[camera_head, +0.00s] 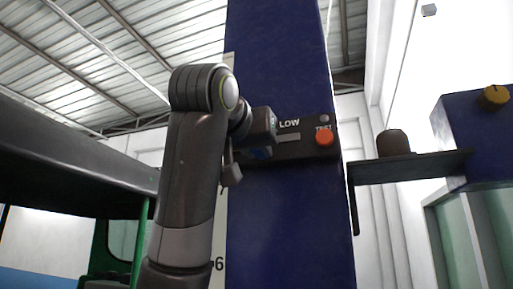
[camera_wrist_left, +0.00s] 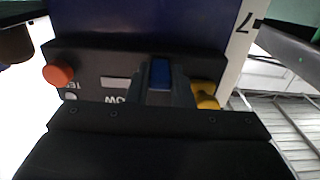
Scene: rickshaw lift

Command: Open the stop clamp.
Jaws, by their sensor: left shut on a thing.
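A black control panel (camera_head: 298,146) is fixed across a tall dark blue post (camera_head: 290,225). It carries a red button (camera_head: 324,137) and the word LOW. My left gripper (camera_head: 258,150) is at the panel's left end. The left wrist view shows the same panel (camera_wrist_left: 85,62) turned over, with the red button (camera_wrist_left: 58,74). There my left gripper (camera_wrist_left: 160,88) is shut at a small blue part (camera_wrist_left: 160,72) on the panel, whose shape is mostly hidden by the fingers. A yellow part (camera_wrist_left: 205,95) sits beside the fingers. I cannot tell which part is the stop clamp. My right gripper is not in view.
A dark shelf arm (camera_head: 410,166) with a brown cylinder (camera_head: 393,143) juts out right of the post. A blue box with a yellow knob (camera_head: 494,97) is at the far right. A dark vehicle roof edge (camera_head: 80,140) with green frame parts lies at left.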

